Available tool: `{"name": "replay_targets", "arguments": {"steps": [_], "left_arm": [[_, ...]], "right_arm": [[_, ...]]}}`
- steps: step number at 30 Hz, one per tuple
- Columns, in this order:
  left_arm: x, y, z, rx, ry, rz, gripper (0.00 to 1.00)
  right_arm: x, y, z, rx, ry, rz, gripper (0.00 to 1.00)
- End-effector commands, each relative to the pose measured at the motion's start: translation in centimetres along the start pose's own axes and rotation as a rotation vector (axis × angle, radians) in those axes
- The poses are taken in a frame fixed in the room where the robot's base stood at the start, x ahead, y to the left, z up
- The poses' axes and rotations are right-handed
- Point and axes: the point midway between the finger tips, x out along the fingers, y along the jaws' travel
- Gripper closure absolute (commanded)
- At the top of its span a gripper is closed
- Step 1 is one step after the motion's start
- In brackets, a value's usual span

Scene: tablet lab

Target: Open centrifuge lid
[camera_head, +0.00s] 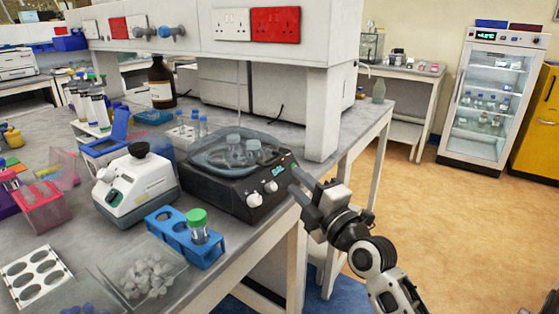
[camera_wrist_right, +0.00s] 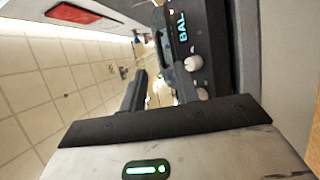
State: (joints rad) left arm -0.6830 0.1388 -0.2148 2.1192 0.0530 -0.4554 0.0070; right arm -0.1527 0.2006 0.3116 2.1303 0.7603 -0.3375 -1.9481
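The centrifuge (camera_head: 222,189) is a black box with white knobs and a small lit display on its front, standing near the bench edge. Its clear bluish lid (camera_head: 208,158) lies down over the top, with capped tubes showing through it. My right gripper (camera_head: 294,180) is at the centrifuge's right front corner, beside the body and below lid height. Its two dark fingers are apart with nothing visible held between them. In the right wrist view the fingers (camera_wrist_right: 160,88) reach along the centrifuge's front panel (camera_wrist_right: 190,42); the lid is hard to make out there. My left gripper is out of view.
A white device (camera_head: 137,187) with a black knob and a blue rack (camera_head: 183,236) with a green-capped tube stand left of the centrifuge. A white shelf post (camera_head: 322,110) rises behind its right side. Open floor (camera_head: 430,220) lies to the right of the bench.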

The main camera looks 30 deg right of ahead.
Motion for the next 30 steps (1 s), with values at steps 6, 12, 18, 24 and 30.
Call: {"name": "replay_targets", "arguments": {"steps": [6, 12, 18, 24, 30], "left_arm": [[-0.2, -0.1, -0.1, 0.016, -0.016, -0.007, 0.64], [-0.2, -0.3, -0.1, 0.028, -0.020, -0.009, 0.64], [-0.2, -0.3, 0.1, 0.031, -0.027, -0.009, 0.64], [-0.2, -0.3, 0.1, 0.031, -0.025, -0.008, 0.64], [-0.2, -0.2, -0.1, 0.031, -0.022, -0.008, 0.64]], "right_arm": [[4.7, 0.2, 0.0, 0.004, 0.000, 0.002, 0.69], [7.1, 0.0, 0.0, 0.002, 0.000, -0.001, 0.69], [7.8, -0.1, 0.0, 0.001, 0.001, -0.002, 0.69], [7.8, -0.1, 0.0, 0.000, 0.001, -0.002, 0.69], [7.8, -0.1, 0.0, 0.000, 0.000, -0.002, 1.00]]}}
